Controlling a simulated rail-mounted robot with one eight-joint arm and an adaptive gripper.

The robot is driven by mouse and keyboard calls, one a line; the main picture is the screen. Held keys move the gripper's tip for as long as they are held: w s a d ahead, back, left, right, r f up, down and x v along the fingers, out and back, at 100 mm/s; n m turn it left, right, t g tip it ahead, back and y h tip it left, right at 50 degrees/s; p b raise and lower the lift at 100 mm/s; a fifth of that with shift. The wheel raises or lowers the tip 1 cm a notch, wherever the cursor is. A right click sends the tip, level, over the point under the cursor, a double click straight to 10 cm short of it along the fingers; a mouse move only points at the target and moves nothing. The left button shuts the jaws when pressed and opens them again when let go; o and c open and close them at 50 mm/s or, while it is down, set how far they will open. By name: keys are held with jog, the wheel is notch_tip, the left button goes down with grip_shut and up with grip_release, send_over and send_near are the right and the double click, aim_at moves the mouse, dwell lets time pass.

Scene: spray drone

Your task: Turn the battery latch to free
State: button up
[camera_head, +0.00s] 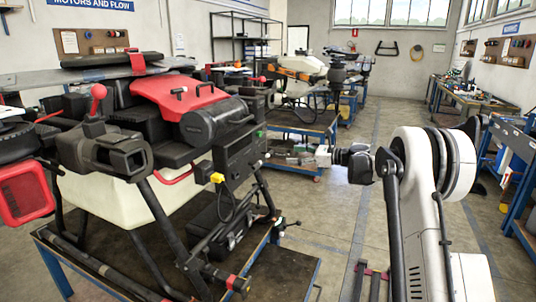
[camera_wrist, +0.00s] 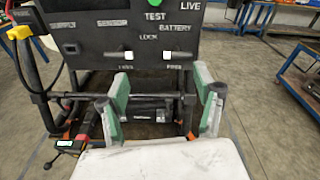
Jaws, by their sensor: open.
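A dark control panel (camera_wrist: 140,35) fills the top of the wrist view, with white labels including TEST, BATTERY, LOCK and LIVE. A small white lever (camera_wrist: 172,55) sits below the BATTERY label and looks roughly level; I take it as the battery latch. A similar white lever (camera_wrist: 122,55) is to its left. The small lettering under both levers is blurred. My gripper (camera_wrist: 164,88) is open and empty, with its green-padded fingers apart, below and in front of the panel. In the head view the dark panel (camera_head: 240,153) is on the drone's right side.
The spray drone (camera_head: 125,190) stands on a blue-framed bench (camera_head: 285,285). A yellow plug with a cable (camera_head: 217,178) hangs by the panel. Black frame tubes run below the panel in the wrist view. The floor (camera_head: 335,235) right of the bench is mostly clear.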

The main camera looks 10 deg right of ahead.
aim_at(271, 153)
jog(key=w+d+f+m+t+y, duration=0.1)
jog(key=w+d+f+m, duration=0.1)
jog(key=w+d+f, duration=0.1)
jog(key=x, duration=0.6)
jog(key=p+x, duration=0.1)
jog(key=x, duration=0.6)
jog(key=shift+s+a+r, duration=0.15)
jog(key=shift+s+a, duration=0.05)
jog(key=shift+a, duration=0.15)
jog(key=c, duration=1.2)
jog(key=shift+c, duration=0.2)
